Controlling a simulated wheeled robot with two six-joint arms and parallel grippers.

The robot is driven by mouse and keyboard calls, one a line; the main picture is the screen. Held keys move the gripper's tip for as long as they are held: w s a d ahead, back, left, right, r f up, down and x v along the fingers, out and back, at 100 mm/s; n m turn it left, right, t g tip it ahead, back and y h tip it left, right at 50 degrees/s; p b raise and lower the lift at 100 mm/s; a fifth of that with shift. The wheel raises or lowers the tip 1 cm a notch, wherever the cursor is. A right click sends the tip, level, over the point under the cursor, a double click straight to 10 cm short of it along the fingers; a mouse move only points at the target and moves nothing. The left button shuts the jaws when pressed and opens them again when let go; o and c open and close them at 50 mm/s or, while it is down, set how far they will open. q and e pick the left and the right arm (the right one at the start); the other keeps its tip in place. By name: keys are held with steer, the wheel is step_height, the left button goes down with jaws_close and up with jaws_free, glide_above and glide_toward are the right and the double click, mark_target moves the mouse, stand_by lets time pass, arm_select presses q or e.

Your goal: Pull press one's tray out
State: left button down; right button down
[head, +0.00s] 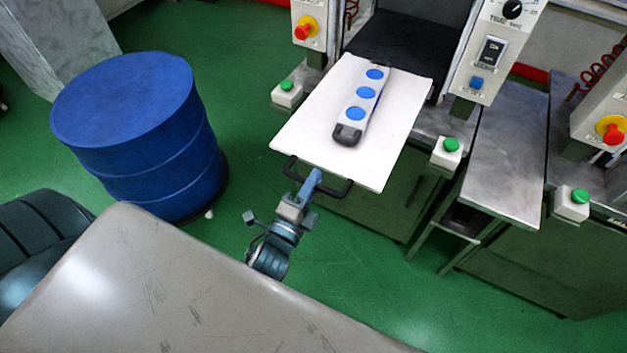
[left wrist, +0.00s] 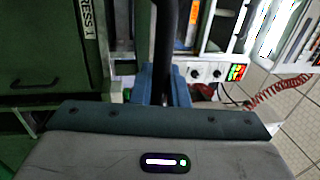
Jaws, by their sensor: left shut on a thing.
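Press one's tray (head: 290,133) is a flat white plate that sticks out of the front of the press, its far end at the dark press opening. A long grey-and-black mould (head: 348,132) with three blue round spots lies on it. The tray's black handle (head: 337,192) is at its near edge. My left gripper (head: 314,178) is shut on the middle of this handle. In the left wrist view the blue fingers of my left gripper (left wrist: 162,84) close around the dark handle bar (left wrist: 164,40). My right gripper does not show.
A blue drum (head: 150,140) stands left of the tray. A metal side table (head: 505,150) and a neighbouring press with a red knob (head: 612,132) are to the right. Green buttons (head: 451,144) flank the tray. Green floor is free between drum and press.

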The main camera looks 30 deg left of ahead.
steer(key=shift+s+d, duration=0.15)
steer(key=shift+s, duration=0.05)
arm_select(q)
steer(key=c, duration=1.5)
jaws_free()
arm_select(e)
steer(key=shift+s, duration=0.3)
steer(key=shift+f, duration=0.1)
